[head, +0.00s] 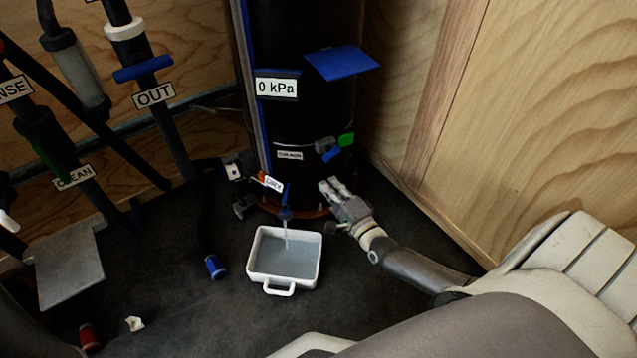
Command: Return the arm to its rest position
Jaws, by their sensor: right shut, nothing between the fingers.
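My right arm comes in from the lower right. Its gripper (338,190) is shut and empty, close in front of the lower part of the black cylinder (305,115). The gripper is above and to the right of the white tray (262,276) on the floor. A thin stream falls from a small blue drain valve (286,212) into the tray, and greyish liquid covers the tray's bottom. I cannot tell whether the gripper touches the cylinder. My left gripper does not show clearly.
Wood-panelled walls (540,120) stand close on the right. Black pipes with an OUT label (153,95) fill the left. A black hose with a blue end (215,267) hangs left of the tray. A grey plate (68,265) and a small white scrap (134,323) are at lower left.

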